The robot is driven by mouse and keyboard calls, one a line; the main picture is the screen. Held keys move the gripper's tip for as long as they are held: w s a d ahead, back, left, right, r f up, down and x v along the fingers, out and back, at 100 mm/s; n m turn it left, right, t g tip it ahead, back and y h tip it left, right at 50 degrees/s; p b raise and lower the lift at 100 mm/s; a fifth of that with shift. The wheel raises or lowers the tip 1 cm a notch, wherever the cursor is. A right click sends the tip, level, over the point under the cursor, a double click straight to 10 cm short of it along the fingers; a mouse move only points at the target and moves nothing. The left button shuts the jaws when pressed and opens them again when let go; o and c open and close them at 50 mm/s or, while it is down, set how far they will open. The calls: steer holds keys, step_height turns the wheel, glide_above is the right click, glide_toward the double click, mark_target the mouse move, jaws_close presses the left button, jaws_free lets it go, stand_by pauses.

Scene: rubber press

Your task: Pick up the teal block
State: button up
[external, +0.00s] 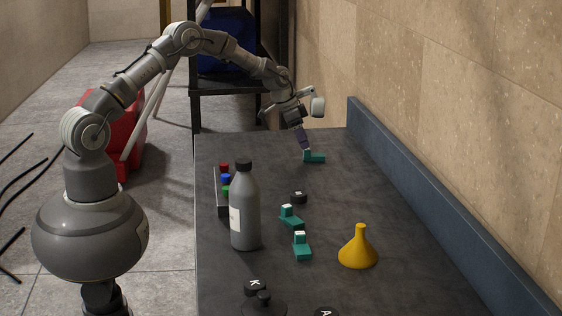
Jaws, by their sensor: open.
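A teal block (317,158) lies near the far end of the dark table, with a flat part to the right and a raised part on its left. My gripper (306,149) points down right over that raised part. Its purple fingers are open; at this size I cannot tell whether they straddle the block or touch it. Two more teal blocks lie nearer, one in the middle (293,222) and one closer to the front (303,252). Each of these has a raised part with a pale top.
A grey bottle (246,215) stands at the left, beside a tray (221,197) with red, blue and green pieces. A yellow funnel (358,250) and black round pieces (298,197) stand around. A blue-grey ledge (415,200) bounds the right. The far right tabletop is clear.

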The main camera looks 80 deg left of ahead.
mark_target(307, 157)
steer(key=x, duration=0.3)
steer(key=shift+f+b, duration=0.1)
steer(key=shift+b, duration=0.2)
steer(key=shift+s, duration=0.1)
steer(key=shift+c, duration=0.9)
jaws_close()
